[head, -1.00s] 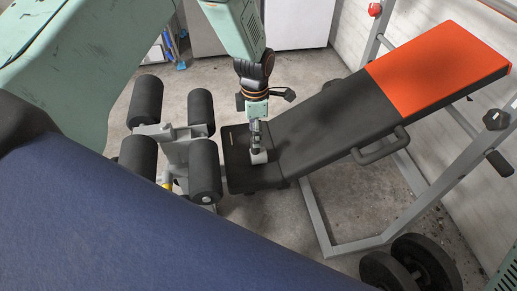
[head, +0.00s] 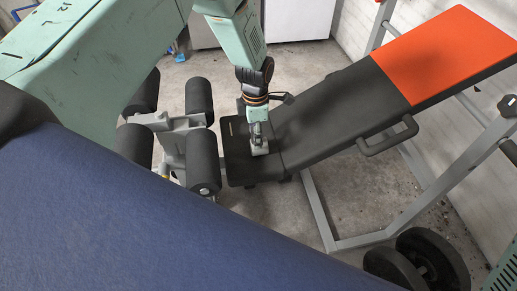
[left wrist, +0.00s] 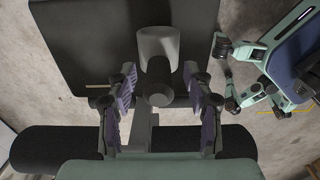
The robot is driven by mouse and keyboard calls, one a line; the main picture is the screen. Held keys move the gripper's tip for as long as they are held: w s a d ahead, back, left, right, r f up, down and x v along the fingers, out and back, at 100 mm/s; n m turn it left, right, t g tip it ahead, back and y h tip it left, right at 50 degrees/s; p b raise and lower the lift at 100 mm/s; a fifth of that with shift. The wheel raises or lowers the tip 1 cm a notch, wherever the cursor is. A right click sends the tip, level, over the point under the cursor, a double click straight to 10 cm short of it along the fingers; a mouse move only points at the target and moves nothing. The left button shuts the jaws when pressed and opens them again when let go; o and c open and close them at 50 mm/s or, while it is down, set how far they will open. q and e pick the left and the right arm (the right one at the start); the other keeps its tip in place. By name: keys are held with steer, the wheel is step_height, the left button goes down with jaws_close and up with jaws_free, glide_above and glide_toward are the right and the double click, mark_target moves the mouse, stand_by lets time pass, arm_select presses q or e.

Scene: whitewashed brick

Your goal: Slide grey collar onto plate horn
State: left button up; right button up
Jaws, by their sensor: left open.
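The grey collar (head: 259,151) stands on the black seat pad at the low end of the bench. In the left wrist view it shows as a light grey cylinder (left wrist: 158,43) with a darker round stub towards my gripper. My left gripper (head: 257,134) reaches down from above, right over the collar. In the left wrist view the purple-padded fingers of my left gripper (left wrist: 160,100) are apart, one on each side of the stub; I cannot tell whether they touch it. I cannot clearly pick out the plate horn. My right gripper is not in view.
The bench (head: 330,110) slopes up right to an orange pad (head: 445,55). Black foam rollers (head: 203,160) stand left of the seat. Black plates or wheels (head: 395,268) and a grey frame (head: 365,241) are at lower right. Bare floor (head: 275,225) lies below the seat.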

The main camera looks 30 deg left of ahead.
arm_select(q)
steer(key=shift+c, duration=1.3)
jaws_close()
steer(key=shift+w, duration=0.1)
